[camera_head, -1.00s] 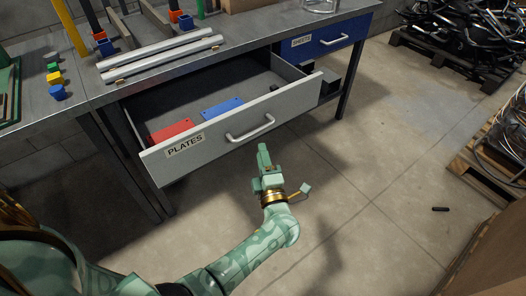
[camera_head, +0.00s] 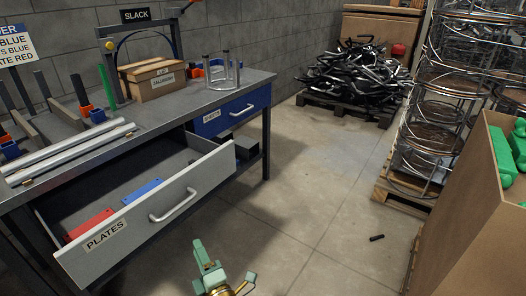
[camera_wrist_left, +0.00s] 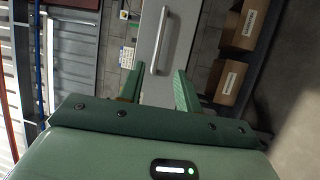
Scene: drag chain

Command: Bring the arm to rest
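My left gripper (camera_head: 205,262) is at the bottom of the head view, in front of and below the open PLATES drawer (camera_head: 130,225). In the left wrist view my left gripper (camera_wrist_left: 158,85) has its two green fingers spread apart with nothing between them. The drawer's handle (camera_wrist_left: 158,42) shows ahead of the fingers, apart from them. The same handle (camera_head: 179,205) shows in the head view. A red plate (camera_head: 90,224) and a blue plate (camera_head: 142,191) lie in the drawer. My right gripper is not in view.
The workbench (camera_head: 240,85) carries two pale rails (camera_head: 70,150), a cardboard box (camera_head: 155,82) and a wire stand. A closed blue drawer (camera_head: 235,112) is under it. The floor at centre right is mostly clear; a small black piece (camera_head: 377,238) lies there.

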